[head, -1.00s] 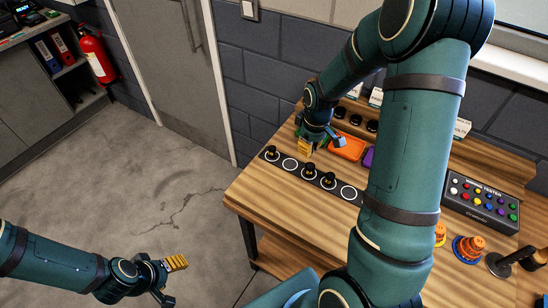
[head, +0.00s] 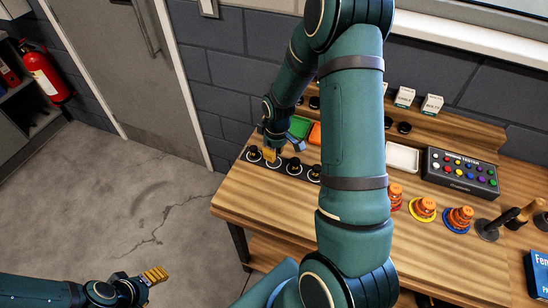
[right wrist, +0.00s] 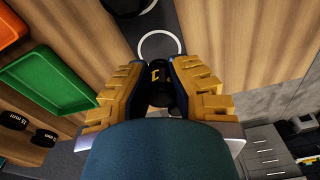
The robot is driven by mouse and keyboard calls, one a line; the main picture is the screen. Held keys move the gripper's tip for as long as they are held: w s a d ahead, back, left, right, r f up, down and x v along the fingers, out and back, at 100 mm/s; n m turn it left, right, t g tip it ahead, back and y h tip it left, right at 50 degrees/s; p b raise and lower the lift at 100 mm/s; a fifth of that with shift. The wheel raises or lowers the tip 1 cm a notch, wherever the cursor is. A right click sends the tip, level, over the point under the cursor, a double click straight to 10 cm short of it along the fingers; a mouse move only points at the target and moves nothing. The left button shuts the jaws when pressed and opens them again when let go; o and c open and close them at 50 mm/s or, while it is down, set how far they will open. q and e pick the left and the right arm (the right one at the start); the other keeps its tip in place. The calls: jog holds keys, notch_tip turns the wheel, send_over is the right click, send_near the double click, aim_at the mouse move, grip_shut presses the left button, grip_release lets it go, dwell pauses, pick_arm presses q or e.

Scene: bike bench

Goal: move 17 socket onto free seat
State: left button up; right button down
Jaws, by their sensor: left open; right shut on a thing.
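My right gripper (head: 270,156) is low over the dark socket strip (head: 283,165) near its left end. In the right wrist view its yellow fingers are shut on a black socket (right wrist: 158,76) with a partly hidden yellow mark; its number is not readable. A white ring seat (right wrist: 160,45) shows just beyond the fingertips; I cannot tell whether the held socket touches the strip. My left gripper (head: 152,286) is open and empty over the floor.
A green tray (right wrist: 50,75) and an orange tray (head: 315,134) lie behind the strip. A white tray (head: 402,158), a button tester box (head: 462,172) and orange stacked pieces (head: 424,208) stand to the right. My right arm hides the middle of the bench.

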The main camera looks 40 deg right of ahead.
jog(key=shift+f, duration=1.55)
jog(key=shift+f, duration=0.15)
jog(key=c, duration=1)
grip_release()
jog(key=shift+c, duration=0.2)
jog(key=shift+r, duration=0.25)
jog(key=r, duration=1.2)
jog(key=shift+s+d+p, duration=0.1)
jog(key=shift+s+p, duration=0.3)
